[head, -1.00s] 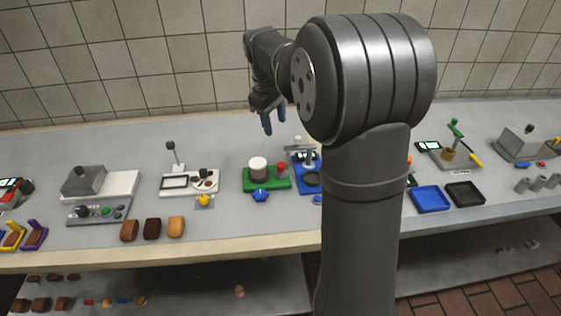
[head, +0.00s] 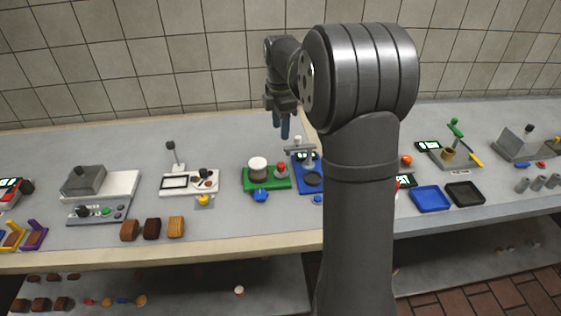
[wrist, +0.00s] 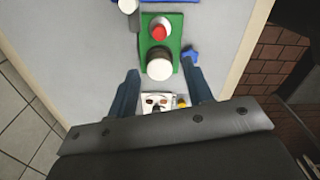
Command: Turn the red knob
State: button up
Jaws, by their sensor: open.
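The red knob (head: 281,167) sits on the right part of a green base (head: 273,187), beside a white round cylinder (head: 257,166). In the wrist view the red knob (wrist: 159,31) is at the top middle, beyond the white cylinder (wrist: 159,67), both on the green board (wrist: 147,46). My gripper (head: 283,128) hangs above the back of the counter, fingers pointing down. It is open and empty, and touches nothing. In the wrist view its two fingers (wrist: 162,85) appear on either side of the white cylinder, well above it.
A blue device with a grey post (head: 309,176) stands right of the green base. A blue star-shaped knob (head: 261,195) is at the base's front. A white panel (head: 188,183) stands to the left. Bare counter (head: 232,150) lies behind the base.

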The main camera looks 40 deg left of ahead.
aim_at(281, 164)
notch_tip(281, 164, down, 14)
jog(key=shift+r, duration=0.15)
jog(key=shift+c, duration=0.3)
jog(key=c, duration=0.9)
